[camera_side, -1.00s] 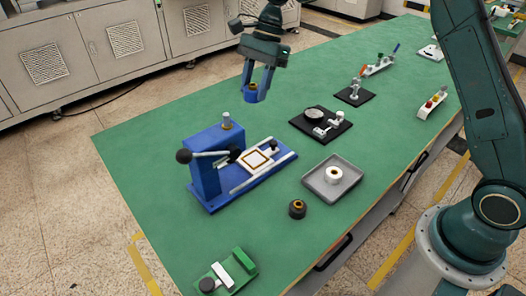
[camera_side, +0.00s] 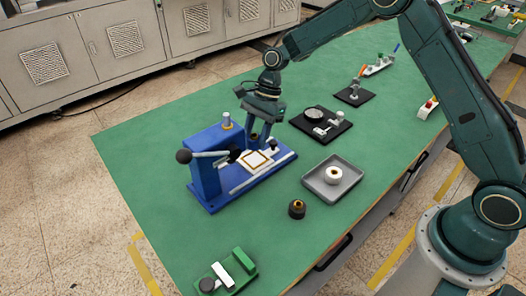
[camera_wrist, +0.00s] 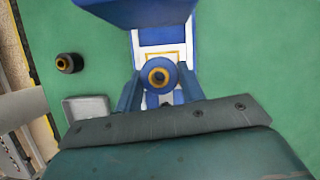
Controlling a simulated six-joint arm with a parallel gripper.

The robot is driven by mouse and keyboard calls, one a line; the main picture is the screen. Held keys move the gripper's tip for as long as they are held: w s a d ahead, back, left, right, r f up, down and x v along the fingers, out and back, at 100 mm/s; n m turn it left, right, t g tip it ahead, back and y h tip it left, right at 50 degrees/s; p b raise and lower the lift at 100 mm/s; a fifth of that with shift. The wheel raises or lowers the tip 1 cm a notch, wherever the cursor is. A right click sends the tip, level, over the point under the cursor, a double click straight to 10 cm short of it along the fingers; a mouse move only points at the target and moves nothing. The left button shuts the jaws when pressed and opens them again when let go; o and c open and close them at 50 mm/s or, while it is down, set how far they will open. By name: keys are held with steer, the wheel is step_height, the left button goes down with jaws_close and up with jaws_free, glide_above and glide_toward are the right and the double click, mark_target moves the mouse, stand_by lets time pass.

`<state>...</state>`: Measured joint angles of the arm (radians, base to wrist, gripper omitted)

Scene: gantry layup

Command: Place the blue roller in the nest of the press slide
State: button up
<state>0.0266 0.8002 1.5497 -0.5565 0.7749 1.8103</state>
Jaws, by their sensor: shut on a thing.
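The blue roller (camera_wrist: 158,76), a ring with a brass-coloured centre and dark hole, is between the two fingers of my gripper (camera_wrist: 158,90) in the wrist view. My gripper is shut on it. In the side view my gripper (camera_side: 261,140) is over the press slide, and the roller is hard to make out between the fingers. The blue press (camera_side: 206,165) has a white slide plate with a brown-edged square nest (camera_side: 255,161). In the wrist view the nest (camera_wrist: 160,53) is partly covered by the roller. I cannot tell the gap between them.
A black roller (camera_side: 297,209) stands on the green table in front of the press. A grey tray (camera_side: 320,190) holds a white roller (camera_side: 333,175). The press lever with black knob (camera_side: 184,156) sticks out left. A green fixture (camera_side: 233,270) lies at the near edge.

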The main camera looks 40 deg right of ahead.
mark_target(256, 158)
steer(key=shift+f, duration=0.4)
steer(key=shift+f, duration=0.1)
steer(key=shift+f, duration=2.05)
